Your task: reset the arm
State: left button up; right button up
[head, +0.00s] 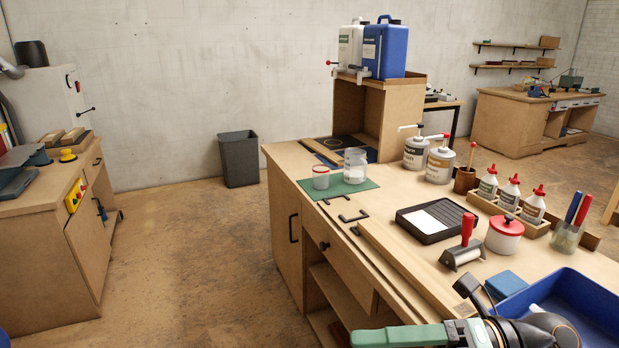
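Black parts that look like my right gripper (488,312) show at the bottom right, low over the near end of the workbench (395,222). A black finger-like piece points up and left. Beside it a green and grey body (405,337) runs left along the bottom edge, cut off by the frame. I cannot tell whether it is held or part of my arm, nor whether the gripper is open. My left gripper is not in view.
A blue tray (580,291), red-lidded pot (504,236), roller (464,248), black tray (456,216) and several bottles (511,194) crowd the bench. A grey bin (239,160) stands on the floor. Open floor (190,250) separates the bench from the left cabinet (50,250).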

jog(key=w+d+r+m+t+y+p, duration=0.1)
jog(key=w+m+t+y, duration=0.3)
jog(key=m+t, duration=0.45)
jog(key=w+d+f+m+t+h+p, duration=0.1)
jog(key=w+d+f+m+t+h, duration=0.25)
jog(key=f+m+h, duration=0.5)
jog(key=w+d+f+m+t+h+p, duration=0.15)
jog(key=d+f+m+t+h, duration=0.3)
jog(key=m, duration=0.65)
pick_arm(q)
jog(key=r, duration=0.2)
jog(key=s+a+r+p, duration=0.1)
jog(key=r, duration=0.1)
pick_arm(e)
jog(key=s+f+m+g+h, duration=0.3)
jog(key=s+f, duration=0.4)
jog(key=f, duration=0.4)
jog(key=s+f+m+g+h, duration=0.3)
jog(key=s+f, duration=0.5)
jog(key=f, duration=0.3)
jog(key=shift+f+m+g, duration=0.4)
jog(key=shift+m+g, duration=0.45)
jog(key=shift+m, duration=0.35)
